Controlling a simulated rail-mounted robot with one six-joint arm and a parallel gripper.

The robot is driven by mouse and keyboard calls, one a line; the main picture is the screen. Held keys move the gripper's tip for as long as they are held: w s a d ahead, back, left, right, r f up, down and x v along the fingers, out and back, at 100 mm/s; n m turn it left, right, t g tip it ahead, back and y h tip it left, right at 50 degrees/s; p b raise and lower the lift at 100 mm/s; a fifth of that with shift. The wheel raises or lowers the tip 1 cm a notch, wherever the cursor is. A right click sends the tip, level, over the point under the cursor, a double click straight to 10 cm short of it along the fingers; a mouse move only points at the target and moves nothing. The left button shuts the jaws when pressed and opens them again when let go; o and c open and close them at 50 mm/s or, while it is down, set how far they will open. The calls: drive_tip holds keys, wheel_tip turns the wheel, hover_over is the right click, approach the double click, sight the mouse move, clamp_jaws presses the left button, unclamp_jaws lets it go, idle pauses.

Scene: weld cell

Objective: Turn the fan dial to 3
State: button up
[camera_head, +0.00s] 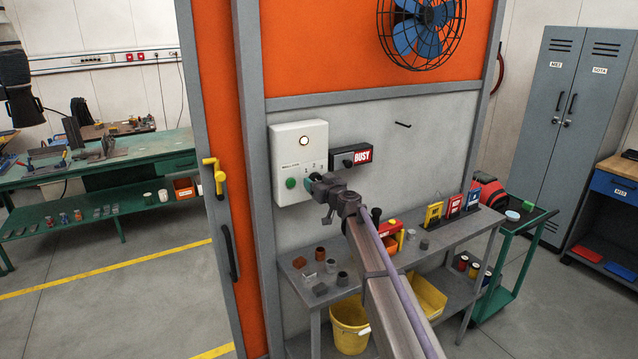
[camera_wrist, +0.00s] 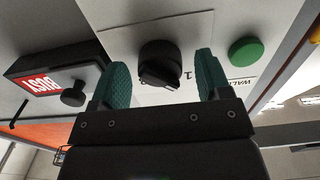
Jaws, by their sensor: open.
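The fan dial (camera_wrist: 160,62) is a black round knob with a raised grip on a white control box (camera_head: 299,139). In the wrist view, which is upside down, it lies between the two green fingers of my gripper (camera_wrist: 162,72). The fingers are apart, one on each side, with gaps to the knob; I cannot tell how far they reach over it. A printed "1" shows beside the dial; its exact pointer setting is unclear. In the head view my gripper (camera_head: 314,181) is at the box and mostly hides the dial. The fan (camera_head: 421,28) hangs above on the orange panel.
A green button (camera_head: 291,183) sits left of the dial, and a lit lamp (camera_head: 304,141) above. A BUSY sign box (camera_head: 362,156) with a black knob is close at right. Below, a grey bench (camera_head: 385,270) holds small parts, and a yellow bucket (camera_head: 350,325) stands under it.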

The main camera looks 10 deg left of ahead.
drive_tip(key=c, duration=0.9)
drive_tip(key=shift+c, duration=0.2)
drive_tip(key=shift+m, duration=0.3)
drive_tip(key=m, duration=0.3)
drive_tip(key=shift+m, duration=0.3)
drive_tip(key=m, duration=0.4)
drive_tip(key=shift+m, duration=0.3)
drive_tip(key=m, duration=0.9)
